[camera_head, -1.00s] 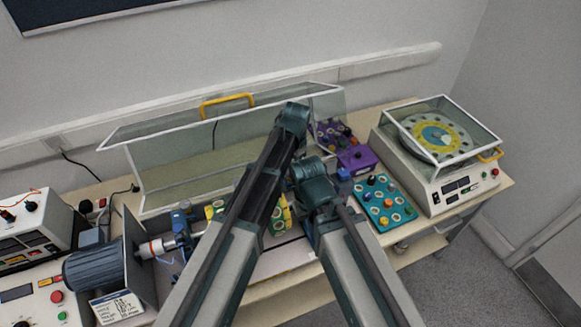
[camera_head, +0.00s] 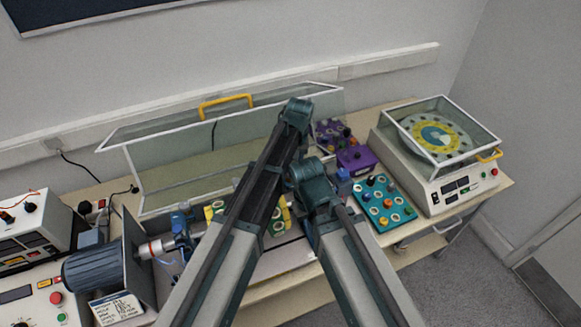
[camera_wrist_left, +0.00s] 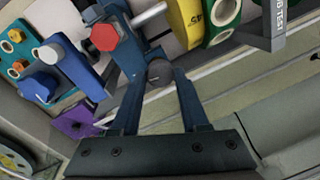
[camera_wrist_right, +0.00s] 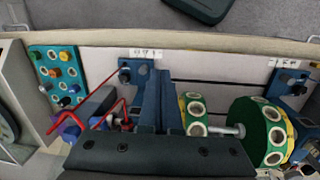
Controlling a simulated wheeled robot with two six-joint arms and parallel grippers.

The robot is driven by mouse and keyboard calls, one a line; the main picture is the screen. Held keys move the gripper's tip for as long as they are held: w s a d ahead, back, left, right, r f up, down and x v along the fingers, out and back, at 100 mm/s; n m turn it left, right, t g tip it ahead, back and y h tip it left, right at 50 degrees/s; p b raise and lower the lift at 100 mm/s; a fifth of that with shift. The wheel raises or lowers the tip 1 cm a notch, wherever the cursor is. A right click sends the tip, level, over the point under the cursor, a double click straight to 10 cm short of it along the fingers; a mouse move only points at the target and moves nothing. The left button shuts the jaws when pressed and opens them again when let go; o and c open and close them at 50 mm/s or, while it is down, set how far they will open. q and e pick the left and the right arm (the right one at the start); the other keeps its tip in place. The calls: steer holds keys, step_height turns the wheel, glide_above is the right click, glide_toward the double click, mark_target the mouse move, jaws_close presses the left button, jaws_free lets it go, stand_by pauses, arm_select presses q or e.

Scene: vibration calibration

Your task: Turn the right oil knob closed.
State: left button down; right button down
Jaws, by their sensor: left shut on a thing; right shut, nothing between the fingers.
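In the left wrist view my left gripper (camera_wrist_left: 160,92) is shut on a dark grey round knob (camera_wrist_left: 160,72) beside the blue bearing block (camera_wrist_left: 127,52). A red hexagonal cap (camera_wrist_left: 104,37) sits on that block. In the right wrist view my right gripper (camera_wrist_right: 160,80) is shut and empty beside a blue block (camera_wrist_right: 139,75) that carries a label and a dark knob (camera_wrist_right: 124,76). A second labelled blue block (camera_wrist_right: 290,82) stands at the right. In the head view both sets of fingertips are hidden behind my arms.
Green-and-yellow discs (camera_wrist_right: 262,130) sit on the shaft. A teal socket panel (camera_head: 384,203) and purple box (camera_head: 356,159) stand right of my arms, with a white balancing machine (camera_head: 440,180) beyond. A clear cover with a yellow handle (camera_head: 226,101) stands behind. A motor (camera_head: 95,268) is at left.

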arm_select(q)
steer(key=shift+n, duration=0.9)
steer(key=shift+c, duration=2.1)
jaws_free()
step_height(320, 180, up, 14)
steer(key=d+p, duration=0.1)
steer(key=p, duration=1.2)
steer(key=shift+w+d+f+p, duration=0.15)
steer(key=shift+d+p, duration=0.1)
steer(key=shift+p, duration=0.1)
